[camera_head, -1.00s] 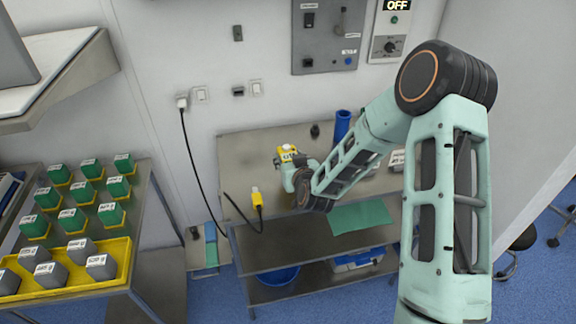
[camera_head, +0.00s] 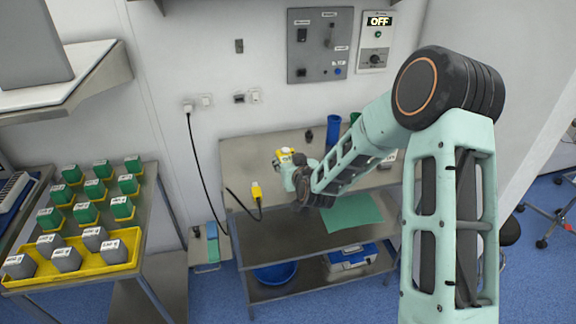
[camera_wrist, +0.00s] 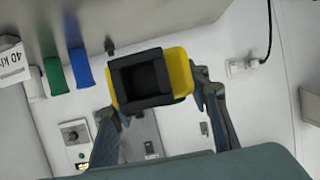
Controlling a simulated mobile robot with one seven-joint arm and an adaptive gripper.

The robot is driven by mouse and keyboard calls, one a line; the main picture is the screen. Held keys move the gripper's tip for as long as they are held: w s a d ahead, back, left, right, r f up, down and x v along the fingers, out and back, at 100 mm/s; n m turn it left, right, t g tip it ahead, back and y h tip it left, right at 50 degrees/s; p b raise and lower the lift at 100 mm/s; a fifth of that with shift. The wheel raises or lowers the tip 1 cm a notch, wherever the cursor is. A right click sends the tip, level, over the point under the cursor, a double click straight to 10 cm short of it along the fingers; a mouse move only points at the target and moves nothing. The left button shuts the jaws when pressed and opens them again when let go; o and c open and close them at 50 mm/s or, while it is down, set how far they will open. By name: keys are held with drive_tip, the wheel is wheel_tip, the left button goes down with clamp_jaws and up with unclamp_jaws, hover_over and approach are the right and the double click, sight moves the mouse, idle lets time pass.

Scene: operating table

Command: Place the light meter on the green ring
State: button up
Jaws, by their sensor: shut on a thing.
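A yellow block-like device with a white top (camera_head: 285,156), which I take to be the light meter, is at the end of my arm, over the left part of the steel table. In the wrist view its yellow body with a black square recess (camera_wrist: 150,80) sits between the two fingers of my gripper (camera_wrist: 158,98). My gripper is shut on it; in the head view the gripper (camera_head: 290,168) is small and partly hidden. I cannot make out a green ring in either view; my arm hides part of the table.
A green sheet (camera_head: 352,213) lies on the shelf below. A left cart holds several green blocks and a yellow tray (camera_head: 75,279).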

drive_tip(key=shift+s+d+r, duration=0.1)
drive_tip(key=shift+s+r, duration=0.15)
drive_tip(key=shift+s, duration=0.05)
